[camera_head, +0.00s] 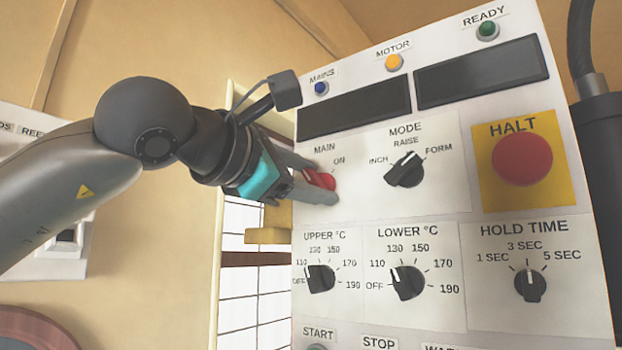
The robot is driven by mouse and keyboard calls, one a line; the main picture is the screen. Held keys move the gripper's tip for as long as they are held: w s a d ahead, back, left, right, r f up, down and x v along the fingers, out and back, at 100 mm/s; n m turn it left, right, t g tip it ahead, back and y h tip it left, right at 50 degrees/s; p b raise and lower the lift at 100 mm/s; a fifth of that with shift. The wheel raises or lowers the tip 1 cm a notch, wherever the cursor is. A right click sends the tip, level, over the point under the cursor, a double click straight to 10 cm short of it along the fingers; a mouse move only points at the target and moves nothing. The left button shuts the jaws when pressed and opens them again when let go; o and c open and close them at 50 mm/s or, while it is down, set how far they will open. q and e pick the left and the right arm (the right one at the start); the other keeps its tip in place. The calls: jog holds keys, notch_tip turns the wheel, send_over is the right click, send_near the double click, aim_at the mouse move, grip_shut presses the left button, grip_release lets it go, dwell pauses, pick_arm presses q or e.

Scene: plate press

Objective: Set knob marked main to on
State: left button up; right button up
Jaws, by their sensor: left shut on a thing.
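The control panel (450,216) fills the right half of the head view. The red knob (320,179) under the label MAIN sits at its upper left, with an ON mark to its upper right. My left gripper (318,182) reaches in from the left and is shut on the red knob, one finger above it and one below. The fingers hide part of the knob and any OFF mark, so its exact setting is hard to read. My right gripper is not in view.
A black MODE knob (405,170) is close to the right. A red HALT button (522,158) on a yellow plate is farther right. The UPPER °C knob (320,278) and LOWER °C knob (407,282) are below. A yellow block (268,236) is just below my gripper.

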pick_arm(q)
jog(key=c, duration=0.5)
jog(key=shift+m, duration=1.4)
jog(key=m, duration=0.3)
jog(key=shift+f+m, duration=0.1)
jog(key=shift+m, duration=0.2)
jog(key=m, duration=0.4)
jog(key=shift+f+m+p, duration=0.1)
jog(key=shift+m+p, duration=0.3)
jog(key=shift+m, duration=1.3)
jog(key=o, duration=1.4)
jog(key=shift+c, duration=0.2)
